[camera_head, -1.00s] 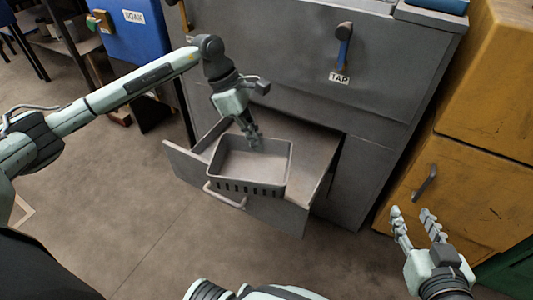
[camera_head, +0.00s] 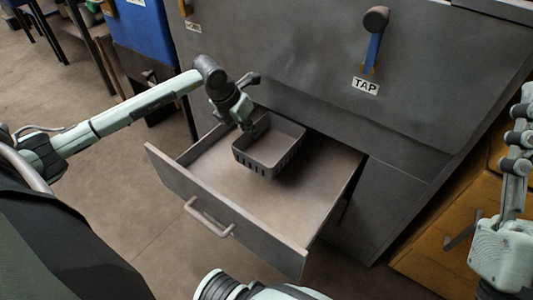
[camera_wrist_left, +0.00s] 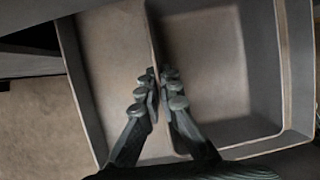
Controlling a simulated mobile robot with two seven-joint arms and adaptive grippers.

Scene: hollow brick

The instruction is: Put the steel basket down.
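The steel basket (camera_head: 270,161) is a grey open box with slots along its walls. It is over the back part of the open drawer (camera_head: 225,185); whether it touches the drawer floor is hard to tell. My left gripper (camera_head: 248,124) is at the basket's left rim. In the left wrist view, its fingers (camera_wrist_left: 161,88) straddle the basket wall (camera_wrist_left: 154,45) and look closed on it. The basket's empty inside (camera_wrist_left: 210,70) is right of the fingers. My right gripper (camera_head: 518,135) is at the right edge, partly cut off, with nothing seen in it.
The drawer's front panel with its handle (camera_head: 209,217) sticks out from the grey cabinet (camera_head: 270,60). The drawer floor before the basket is clear. A lever (camera_head: 374,40) above a TAP label is on the cabinet. A yellow cabinet (camera_head: 440,235) is at the right.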

